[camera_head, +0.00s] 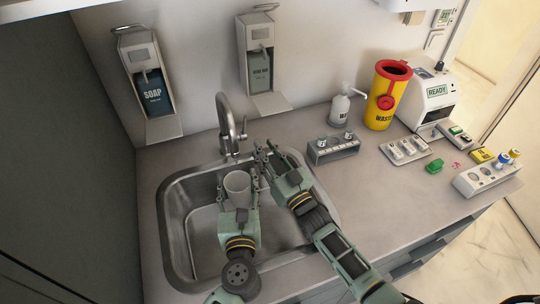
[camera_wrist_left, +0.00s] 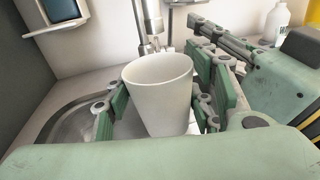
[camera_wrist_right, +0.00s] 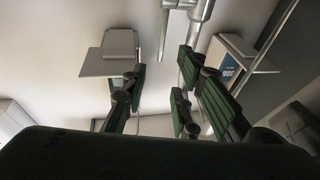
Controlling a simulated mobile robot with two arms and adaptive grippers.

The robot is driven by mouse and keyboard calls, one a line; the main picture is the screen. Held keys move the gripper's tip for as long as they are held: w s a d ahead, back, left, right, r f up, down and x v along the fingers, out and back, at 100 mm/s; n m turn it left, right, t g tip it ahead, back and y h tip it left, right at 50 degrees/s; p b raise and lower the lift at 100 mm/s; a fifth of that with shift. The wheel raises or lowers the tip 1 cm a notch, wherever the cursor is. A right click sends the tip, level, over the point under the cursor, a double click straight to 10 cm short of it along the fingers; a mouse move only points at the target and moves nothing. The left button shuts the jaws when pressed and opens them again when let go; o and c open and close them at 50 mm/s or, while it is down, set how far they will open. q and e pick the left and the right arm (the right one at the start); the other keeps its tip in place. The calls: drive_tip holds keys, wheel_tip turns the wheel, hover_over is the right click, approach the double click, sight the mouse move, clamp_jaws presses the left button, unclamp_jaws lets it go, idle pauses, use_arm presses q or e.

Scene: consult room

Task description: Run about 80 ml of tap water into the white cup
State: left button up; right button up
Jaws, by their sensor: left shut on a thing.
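The white cup (camera_head: 237,188) is upright over the sink, held between the fingers of my left gripper (camera_head: 238,196). It also shows in the left wrist view (camera_wrist_left: 158,92), with a finger on each side. Its inside is only partly visible and I cannot tell whether it holds water. The metal tap (camera_head: 226,122) stands behind the sink, with its spout above and behind the cup; no stream shows. My right gripper (camera_head: 265,154) is just right of the tap and close to the cup. In the right wrist view its fingers (camera_wrist_right: 160,95) are apart with nothing between them.
The steel sink (camera_head: 176,225) lies under both grippers. A soap dispenser (camera_head: 150,85) and a second dispenser (camera_head: 259,60) hang on the wall. A rack (camera_head: 333,150), pump bottle (camera_head: 339,108) and yellow waste bin (camera_head: 384,100) stand to the right.

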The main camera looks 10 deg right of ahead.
drive_tip(key=shift+v, duration=1.1)
use_arm(q)
drive_tip(key=w, duration=0.7)
drive_tip(key=shift+w+d, duration=0.15)
drive_tip(key=shift+w, duration=0.1)
use_arm(e)
drive_tip(key=shift+w, duration=0.1)
use_arm(q)
drive_tip(key=shift+s, duration=0.1)
idle(1.8)
